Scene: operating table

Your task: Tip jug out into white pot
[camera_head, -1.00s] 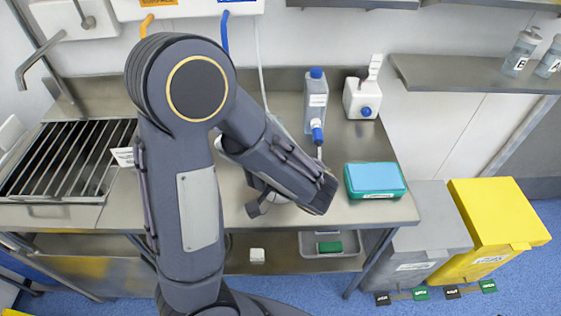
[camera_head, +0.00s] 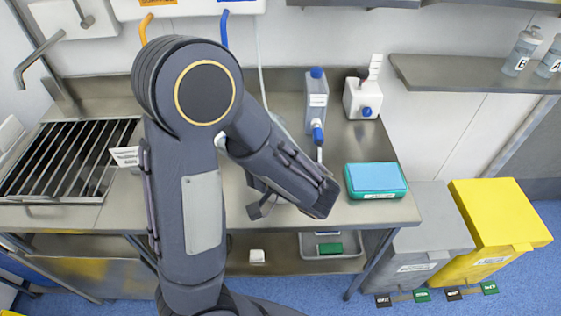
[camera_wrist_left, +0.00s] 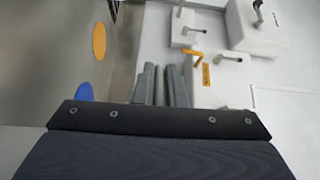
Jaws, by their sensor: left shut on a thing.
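My left arm crosses the middle of the head view and hides much of the counter. Its left gripper is mostly hidden there behind the forearm; only a dark part shows below it. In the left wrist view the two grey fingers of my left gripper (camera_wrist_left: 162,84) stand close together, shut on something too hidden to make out. No jug and no white pot can be made out in either view. My right gripper is not in view.
The steel counter (camera_head: 365,212) carries a blue-capped bottle (camera_head: 317,95), a white container (camera_head: 362,98) and a teal box (camera_head: 376,179) on the right. A metal rack (camera_head: 65,160) lies at left. Grey (camera_head: 430,225) and yellow (camera_head: 497,222) bins stand right of the counter.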

